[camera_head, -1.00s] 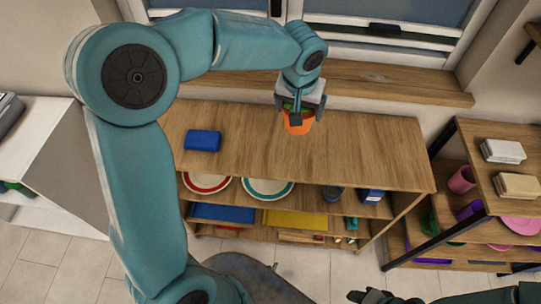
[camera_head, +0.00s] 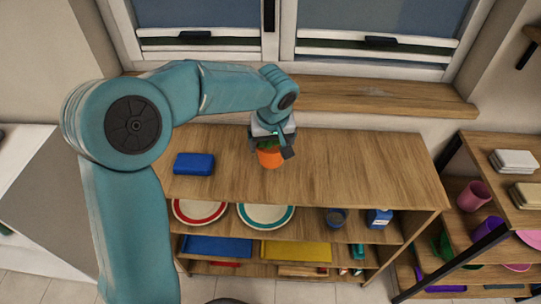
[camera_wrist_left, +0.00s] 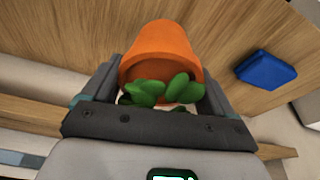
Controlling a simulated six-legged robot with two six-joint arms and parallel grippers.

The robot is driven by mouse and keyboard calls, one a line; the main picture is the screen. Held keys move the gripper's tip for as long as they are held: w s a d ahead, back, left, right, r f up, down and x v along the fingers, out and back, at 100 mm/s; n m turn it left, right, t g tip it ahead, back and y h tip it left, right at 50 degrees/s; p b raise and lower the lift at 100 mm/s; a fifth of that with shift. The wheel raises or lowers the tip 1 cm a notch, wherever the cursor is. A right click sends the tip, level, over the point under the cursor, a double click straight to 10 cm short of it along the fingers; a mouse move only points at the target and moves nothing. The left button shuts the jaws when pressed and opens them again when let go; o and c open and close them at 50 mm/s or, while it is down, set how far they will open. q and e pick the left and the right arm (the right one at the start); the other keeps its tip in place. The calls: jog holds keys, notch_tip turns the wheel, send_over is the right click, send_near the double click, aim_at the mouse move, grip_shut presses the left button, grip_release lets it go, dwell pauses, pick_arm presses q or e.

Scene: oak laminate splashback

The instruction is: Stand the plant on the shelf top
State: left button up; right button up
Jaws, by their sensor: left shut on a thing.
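The plant is an orange pot (camera_head: 270,157) with green leaves. In the left wrist view the pot (camera_wrist_left: 165,52) shows with its leaves (camera_wrist_left: 160,91) close to the camera, between the two fingers. My left gripper (camera_head: 273,142) is shut on the plant from the window side. The plant is over the middle of the wooden shelf top (camera_head: 350,165). I cannot tell whether the pot's base touches the wood. My right gripper is not in view.
A blue box (camera_head: 194,164) lies on the shelf top left of the plant. The shelf top right of the plant is clear. Plates (camera_head: 266,216) and other items fill the lower shelves. A window sill (camera_head: 380,98) runs behind, and a second shelf unit (camera_head: 510,200) stands at the right.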

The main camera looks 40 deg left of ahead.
aim_at(273, 150)
pick_arm(q)
notch_tip(273, 150, down, 5)
jog(key=shift+r, duration=0.15)
jog(key=shift+d+r, duration=0.1)
jog(key=shift+b, duration=0.3)
jog(key=o, duration=1.1)
jog(key=shift+f, duration=0.2)
jog(key=p+v, duration=0.1)
jog(key=v, duration=1.1)
jog(key=shift+s+r, duration=0.15)
jog(key=shift+r, duration=0.05)
